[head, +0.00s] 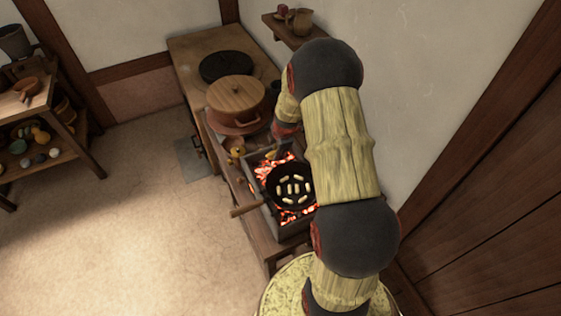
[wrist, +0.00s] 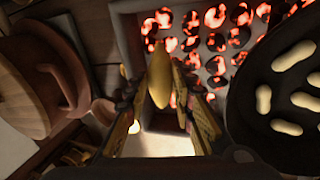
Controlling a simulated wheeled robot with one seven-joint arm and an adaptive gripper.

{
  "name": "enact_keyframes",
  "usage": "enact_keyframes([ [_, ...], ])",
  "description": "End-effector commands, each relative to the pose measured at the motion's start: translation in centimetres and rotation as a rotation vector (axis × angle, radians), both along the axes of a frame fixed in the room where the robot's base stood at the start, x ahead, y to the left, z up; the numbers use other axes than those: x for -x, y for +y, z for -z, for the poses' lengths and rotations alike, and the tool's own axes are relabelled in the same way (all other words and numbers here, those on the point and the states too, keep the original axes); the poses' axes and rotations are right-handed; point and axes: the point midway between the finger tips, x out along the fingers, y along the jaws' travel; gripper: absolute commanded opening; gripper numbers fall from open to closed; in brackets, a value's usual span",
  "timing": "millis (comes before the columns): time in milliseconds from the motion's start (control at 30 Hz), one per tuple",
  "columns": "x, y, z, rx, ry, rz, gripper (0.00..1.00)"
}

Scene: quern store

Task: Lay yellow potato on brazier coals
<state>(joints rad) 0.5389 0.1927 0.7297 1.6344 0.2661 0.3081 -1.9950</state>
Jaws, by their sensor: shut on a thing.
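My gripper (wrist: 160,98) is shut on the yellow potato (wrist: 160,75), an elongated yellow piece gripped between the two fingers in the wrist view. The potato's tip points toward the brazier's glowing coals (wrist: 215,45), which lie just beyond and to the right of it. In the head view the brazier coals (head: 267,172) glow red beside the wall, and my gripper is at their far end, partly hidden by my arm. Whether the potato touches the coals cannot be told.
A black pan (head: 291,186) with several pale pods sits over part of the coals, its wooden handle (head: 247,209) sticking out left. A lidded brown pot (head: 236,102) stands beyond the brazier. A shelf with several vegetables (head: 33,150) is at far left. The floor at left is clear.

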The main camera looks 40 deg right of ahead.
Motion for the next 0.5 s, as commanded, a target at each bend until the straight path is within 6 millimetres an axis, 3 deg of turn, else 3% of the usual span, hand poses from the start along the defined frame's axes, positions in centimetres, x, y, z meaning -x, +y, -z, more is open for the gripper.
enact_keyframes([
  [233,0.8,-0.7,1.4,-0.001,0.001,0.002,0.0],
  [500,1.0,-0.9,4.7,0.0,0.001,0.0,0.0],
])
